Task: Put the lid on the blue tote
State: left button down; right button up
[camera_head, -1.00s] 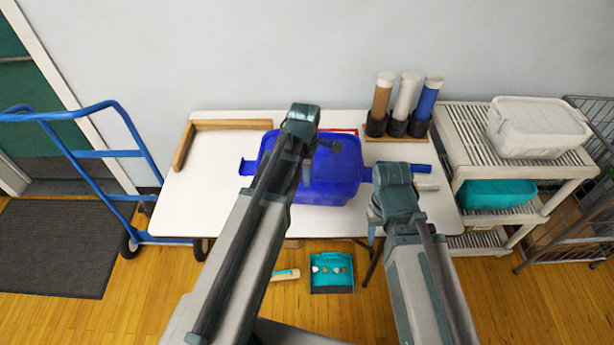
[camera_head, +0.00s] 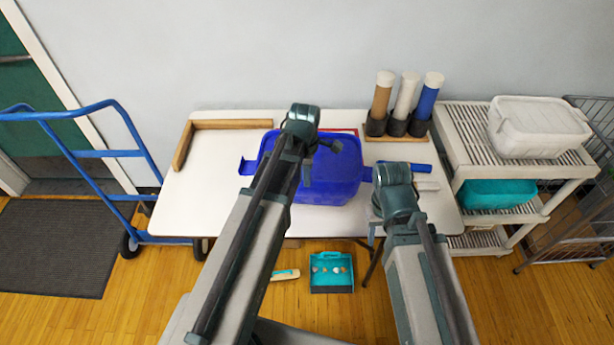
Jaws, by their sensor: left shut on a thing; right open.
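The blue tote (camera_head: 325,191) stands on the white table, with blue side handles out to its left and right. A blue panel with a raised rim, which looks like the lid (camera_head: 343,163), covers its top. I cannot tell whether it is fully seated. My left gripper (camera_head: 307,174) reaches down over the tote and is shut on the blue lid; my arm hides part of the contact and the tote's left part. My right gripper (camera_head: 390,208) is open at the table's right front, right of the tote, its fingers mostly hidden by my arm.
The white table (camera_head: 215,195) is clear at left, with a wooden corner piece (camera_head: 232,124) behind. Several tubes (camera_head: 405,105) stand in a rack at the back right. A shelf unit (camera_head: 470,145) stands at right, a blue hand truck (camera_head: 95,153) at left.

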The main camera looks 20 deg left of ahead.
pick_arm(q)
jog(key=shift+f, duration=0.25)
jog(key=c, duration=0.8)
grip_release()
jog(key=shift+c, duration=0.2)
jog(key=shift+r, duration=0.2)
notch_tip(320, 180, up, 14)
jog(key=p, duration=1.3)
jog(key=shift+a+f, duration=0.15)
jog(key=shift+f, duration=0.1)
jog(key=shift+s, duration=0.1)
